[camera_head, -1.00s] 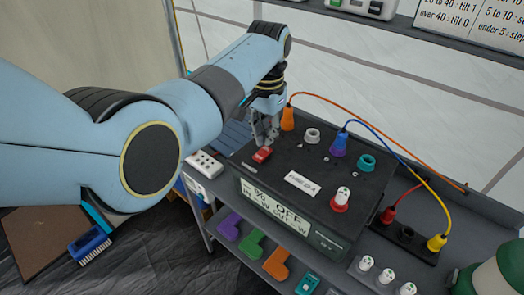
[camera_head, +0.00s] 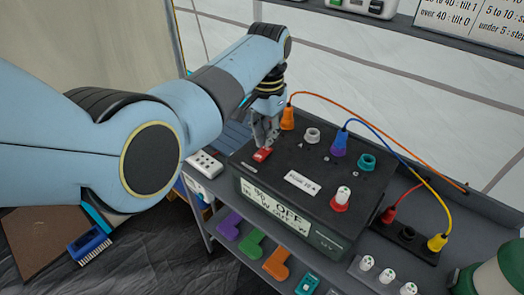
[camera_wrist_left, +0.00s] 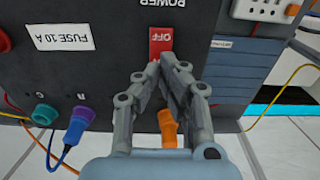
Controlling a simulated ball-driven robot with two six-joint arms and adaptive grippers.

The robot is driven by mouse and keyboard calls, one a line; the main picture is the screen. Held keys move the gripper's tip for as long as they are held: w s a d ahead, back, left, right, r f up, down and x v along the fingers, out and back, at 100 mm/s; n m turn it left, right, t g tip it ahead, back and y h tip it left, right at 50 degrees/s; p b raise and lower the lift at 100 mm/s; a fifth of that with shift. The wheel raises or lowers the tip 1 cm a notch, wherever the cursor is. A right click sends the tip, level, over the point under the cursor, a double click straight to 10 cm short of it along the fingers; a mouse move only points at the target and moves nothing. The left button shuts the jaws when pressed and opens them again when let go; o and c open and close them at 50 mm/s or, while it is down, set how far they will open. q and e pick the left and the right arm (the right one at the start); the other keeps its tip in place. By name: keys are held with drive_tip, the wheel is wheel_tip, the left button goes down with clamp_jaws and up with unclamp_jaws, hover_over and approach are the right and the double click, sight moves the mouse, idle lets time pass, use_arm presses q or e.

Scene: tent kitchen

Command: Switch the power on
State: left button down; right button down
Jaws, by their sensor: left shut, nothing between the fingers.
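The black power box (camera_head: 300,160) stands on the grey bench, its front display (camera_head: 277,208) reading OFF. The red power switch (camera_head: 262,154) sits on its top near the left edge. In the left wrist view the switch (camera_wrist_left: 160,40) shows the word OFF below the label POWER (camera_wrist_left: 163,3). My left gripper (camera_head: 265,143) is shut and empty, pointing down at the switch. In the wrist view its fingertips (camera_wrist_left: 166,57) overlap the switch's near end; I cannot tell whether they touch it. My right gripper is out of view.
An orange plug (camera_head: 287,118) stands close beside my left gripper. A blue plug (camera_head: 338,143), a teal socket (camera_head: 366,162) and a red-based knob (camera_head: 340,198) are further right. Orange and blue cables arch over the bench. A white power strip (camera_head: 204,164) lies left of the box.

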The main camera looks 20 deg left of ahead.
sight(266, 148)
use_arm(q)
drive_tip(key=shift+f, duration=0.45)
drive_tip(key=shift+s+f+b, duration=0.1)
drive_tip(key=shift+f+b, duration=0.5)
idle(0.4)
drive_tip(key=shift+r+p, duration=0.85)
drive_tip(key=shift+p, duration=0.2)
wheel_tip(266, 148, up, 6)
drive_tip(key=p, duration=0.6)
drive_tip(key=shift+f, duration=0.35)
